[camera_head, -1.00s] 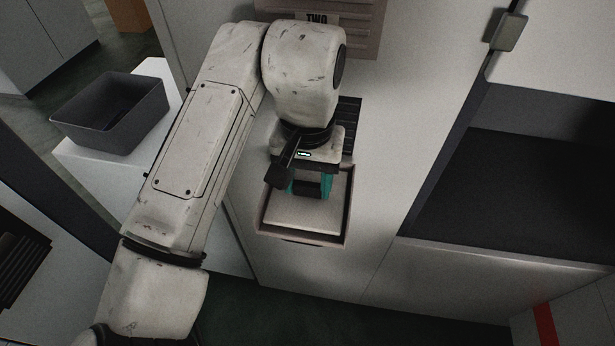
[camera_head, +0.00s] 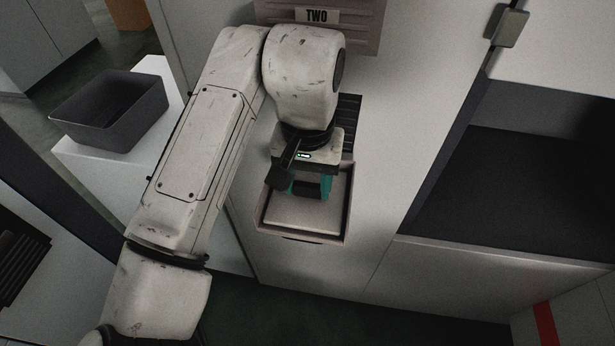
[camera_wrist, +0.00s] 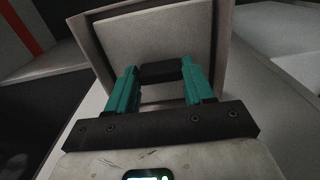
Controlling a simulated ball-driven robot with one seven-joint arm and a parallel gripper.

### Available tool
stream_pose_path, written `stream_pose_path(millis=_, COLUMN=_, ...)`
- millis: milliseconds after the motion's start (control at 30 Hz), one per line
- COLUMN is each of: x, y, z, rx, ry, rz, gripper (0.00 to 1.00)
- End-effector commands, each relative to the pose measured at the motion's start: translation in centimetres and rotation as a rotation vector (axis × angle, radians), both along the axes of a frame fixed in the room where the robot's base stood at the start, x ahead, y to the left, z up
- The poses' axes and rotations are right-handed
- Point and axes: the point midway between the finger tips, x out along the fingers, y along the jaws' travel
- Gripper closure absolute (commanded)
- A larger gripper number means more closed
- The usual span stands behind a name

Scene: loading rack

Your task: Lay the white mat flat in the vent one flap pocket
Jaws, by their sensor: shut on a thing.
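The white mat (camera_head: 301,214) lies inside a shallow open pocket (camera_head: 347,216) on the front of the pale cabinet. It looks about level with the pocket's floor, and its front edge is near the front wall. The mat also fills much of the pocket in the wrist view (camera_wrist: 158,38). My gripper (camera_head: 312,189) is over the back part of the mat. Its teal fingers (camera_wrist: 161,84) are shut on a dark grip block (camera_wrist: 160,72) at the mat's near edge in the wrist view. Whether the mat rests fully on the floor is hidden. No pocket label is readable.
A panel labelled TWO (camera_head: 317,16) is above my wrist. A dark louvred vent (camera_head: 349,118) is behind it. A grey bin (camera_head: 110,110) stands on a white surface at left. A dark open bay (camera_head: 520,190) is at right.

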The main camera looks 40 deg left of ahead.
Motion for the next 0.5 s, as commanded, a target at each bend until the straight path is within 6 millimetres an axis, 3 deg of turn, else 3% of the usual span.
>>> stream_pose_path(millis=500, x=0.00, y=0.01, z=-0.58, rx=0.000, ry=0.000, rz=0.000, gripper=0.77)
